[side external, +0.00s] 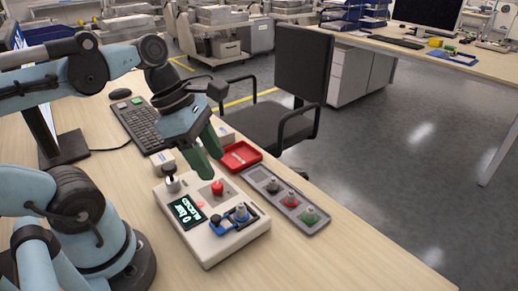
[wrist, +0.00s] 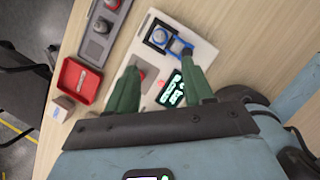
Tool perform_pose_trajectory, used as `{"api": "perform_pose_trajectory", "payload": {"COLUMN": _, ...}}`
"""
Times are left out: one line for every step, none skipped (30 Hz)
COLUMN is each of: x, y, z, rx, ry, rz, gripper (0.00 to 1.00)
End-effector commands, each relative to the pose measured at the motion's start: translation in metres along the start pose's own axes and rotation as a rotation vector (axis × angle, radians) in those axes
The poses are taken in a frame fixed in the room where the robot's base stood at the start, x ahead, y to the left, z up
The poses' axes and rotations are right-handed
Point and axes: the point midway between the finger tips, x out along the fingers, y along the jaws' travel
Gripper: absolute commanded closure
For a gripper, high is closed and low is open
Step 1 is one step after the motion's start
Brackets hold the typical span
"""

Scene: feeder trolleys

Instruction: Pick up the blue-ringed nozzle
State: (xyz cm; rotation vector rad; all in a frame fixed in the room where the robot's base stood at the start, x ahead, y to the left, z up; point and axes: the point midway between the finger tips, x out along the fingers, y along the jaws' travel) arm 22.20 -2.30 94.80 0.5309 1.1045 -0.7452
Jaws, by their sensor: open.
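A white device box (side external: 192,239) with a lit display (side external: 187,212) and a red button (side external: 217,187) stands on the desk. In the wrist view this nozzle (wrist: 159,36) shows from above. My gripper (side external: 212,164) is open and empty, its green fingers pointing down over the back of the box. In the wrist view the fingertips (wrist: 159,65) are spread over the box, and the nozzle lies just beyond them.
A grey rack (side external: 282,199) beside the box holds nozzles with red (side external: 291,200) and green (side external: 309,214) rings and a dark one. A red tray (side external: 240,157) with a pale label lies behind. A keyboard (side external: 143,124) is at the left. The desk front right is clear.

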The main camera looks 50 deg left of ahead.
Motion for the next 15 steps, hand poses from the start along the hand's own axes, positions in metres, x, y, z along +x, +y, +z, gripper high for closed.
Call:
{"api": "perform_pose_trajectory", "payload": {"x": -0.001, "y": 0.001, "z": -0.001, "rx": -0.042, "ry": -0.007, "rz": 0.006, "gripper": 0.48}}
{"api": "perform_pose_trajectory", "payload": {"x": -0.001, "y": 0.001, "z": -0.001, "rx": -0.059, "ry": -0.010, "rz": 0.009, "gripper": 0.48}}
{"api": "perform_pose_trajectory", "payload": {"x": 0.000, "y": 0.001, "z": -0.001, "rx": -0.074, "ry": -0.013, "rz": 0.011, "gripper": 0.48}}
{"api": "perform_pose_trajectory", "payload": {"x": 0.001, "y": 0.001, "z": -0.001, "rx": -0.081, "ry": -0.014, "rz": 0.012, "gripper": 0.48}}
{"api": "perform_pose_trajectory", "payload": {"x": 0.003, "y": 0.001, "z": 0.000, "rx": -0.085, "ry": -0.015, "rz": 0.012, "gripper": 0.48}}
{"api": "perform_pose_trajectory", "payload": {"x": 0.006, "y": 0.002, "z": 0.000, "rx": -0.087, "ry": -0.015, "rz": 0.012, "gripper": 0.48}}
{"api": "perform_pose_trajectory", "payload": {"x": 0.009, "y": 0.002, "z": 0.000, "rx": -0.086, "ry": -0.015, "rz": 0.012, "gripper": 0.48}}
{"api": "perform_pose_trajectory", "payload": {"x": 0.012, "y": 0.002, "z": 0.000, "rx": -0.085, "ry": -0.015, "rz": 0.011, "gripper": 0.48}}
{"api": "perform_pose_trajectory", "payload": {"x": 0.017, "y": 0.001, "z": 0.000, "rx": -0.083, "ry": -0.015, "rz": 0.011, "gripper": 0.48}}
{"api": "perform_pose_trajectory", "payload": {"x": 0.021, "y": 0.001, "z": 0.000, "rx": -0.083, "ry": -0.015, "rz": 0.010, "gripper": 0.48}}
{"api": "perform_pose_trajectory", "payload": {"x": 0.024, "y": 0.001, "z": 0.000, "rx": -0.083, "ry": -0.015, "rz": 0.010, "gripper": 0.48}}
{"api": "perform_pose_trajectory", "payload": {"x": 0.029, "y": 0.002, "z": 0.000, "rx": -0.083, "ry": -0.015, "rz": 0.010, "gripper": 0.48}}
{"api": "perform_pose_trajectory", "payload": {"x": 0.032, "y": 0.002, "z": 0.001, "rx": -0.082, "ry": -0.014, "rz": 0.010, "gripper": 0.48}}
{"api": "perform_pose_trajectory", "payload": {"x": 0.035, "y": 0.002, "z": 0.001, "rx": -0.081, "ry": -0.014, "rz": 0.010, "gripper": 0.48}}
{"api": "perform_pose_trajectory", "payload": {"x": 0.040, "y": 0.002, "z": 0.001, "rx": -0.082, "ry": -0.014, "rz": 0.010, "gripper": 0.48}}
